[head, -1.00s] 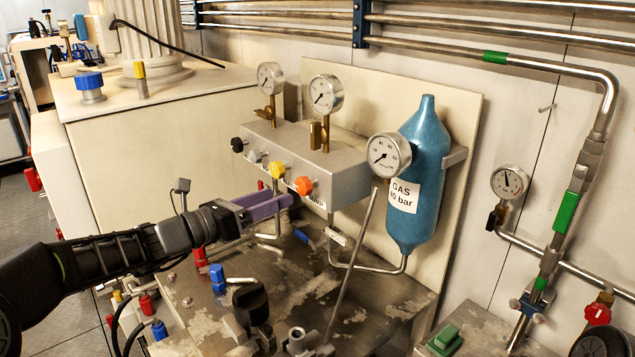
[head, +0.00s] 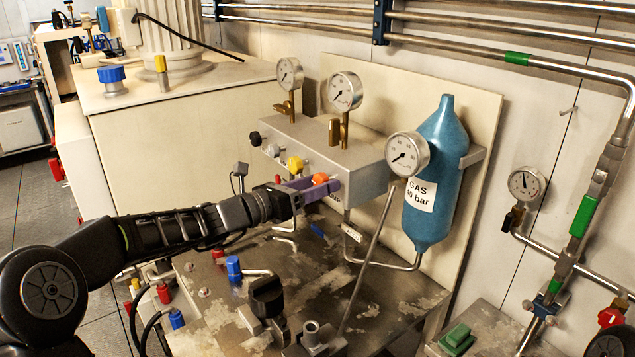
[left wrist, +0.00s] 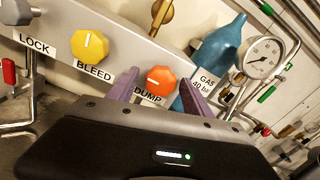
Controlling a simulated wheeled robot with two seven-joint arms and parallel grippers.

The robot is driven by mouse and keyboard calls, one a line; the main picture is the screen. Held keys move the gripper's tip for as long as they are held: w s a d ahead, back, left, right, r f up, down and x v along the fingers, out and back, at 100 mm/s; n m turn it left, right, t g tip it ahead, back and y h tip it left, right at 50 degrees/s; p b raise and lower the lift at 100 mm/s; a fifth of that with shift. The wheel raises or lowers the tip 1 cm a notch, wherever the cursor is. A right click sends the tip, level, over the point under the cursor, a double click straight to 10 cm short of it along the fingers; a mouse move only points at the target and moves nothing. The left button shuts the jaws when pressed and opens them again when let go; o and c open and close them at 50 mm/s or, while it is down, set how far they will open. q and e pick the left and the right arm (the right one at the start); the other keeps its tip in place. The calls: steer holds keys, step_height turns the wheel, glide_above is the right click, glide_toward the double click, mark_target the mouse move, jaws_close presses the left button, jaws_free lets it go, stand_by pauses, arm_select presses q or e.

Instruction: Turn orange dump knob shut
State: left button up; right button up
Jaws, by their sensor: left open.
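The orange dump knob (head: 320,179) sits at the right end of the row on the front of the grey manifold box (head: 345,155). In the left wrist view the knob (left wrist: 161,79) shows a white pointer line and the label DUMP below it. My left gripper (head: 318,191) has purple fingers. They are open and stand on either side of the orange knob in the wrist view (left wrist: 157,90); I cannot tell whether they touch it. The fingers partly hide the knob in the head view. My right gripper is not in view.
The yellow BLEED knob (left wrist: 90,47) is just left of my fingers, with a grey LOCK knob (left wrist: 18,12) beyond. A blue gas bottle (head: 432,180) and a gauge (head: 407,154) stand to the right. Pipes and valves crowd the bench (head: 300,270) below.

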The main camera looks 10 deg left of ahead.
arm_select(q)
jaws_close()
stand_by(0.7)
